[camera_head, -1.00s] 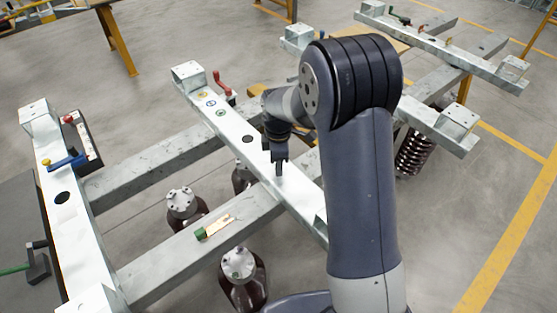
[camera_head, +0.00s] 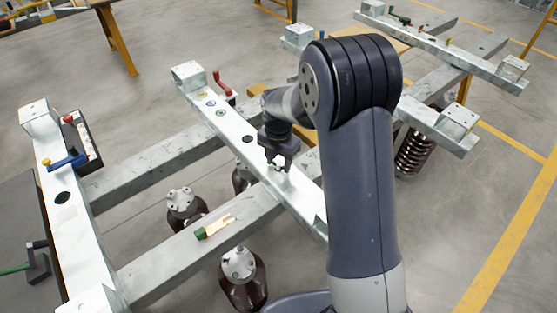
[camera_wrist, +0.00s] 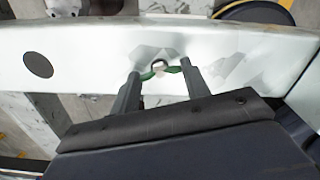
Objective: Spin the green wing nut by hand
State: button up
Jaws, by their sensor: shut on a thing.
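The green wing nut (camera_wrist: 160,71) sits on the pale metal beam (camera_wrist: 95,50) by a small round hole or stud in the wrist view. My gripper (camera_wrist: 162,76) has one finger at each side of it and is shut on its wings. In the head view my gripper (camera_head: 278,167) points down at the top of the same beam (camera_head: 236,122). There the nut is only a small greenish-white spot (camera_head: 277,164) at the fingertips.
A red lever (camera_head: 222,84) stands on the beam's far part, beside several small coloured discs. A green-ended tool (camera_head: 214,227) lies on the grey cross rail. Dark springs with metal caps (camera_head: 238,264) stand below. A second frame (camera_head: 450,50) is at the upper right.

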aim_at(278, 164)
jog(key=n, duration=0.3)
jog(key=shift+n, duration=0.4)
jog(key=shift+f+n, duration=0.1)
jog(key=shift+n, duration=1.8)
jog(key=o, duration=1)
notch_tip(278, 164, up, 11)
jog(key=shift+c, duration=0.5)
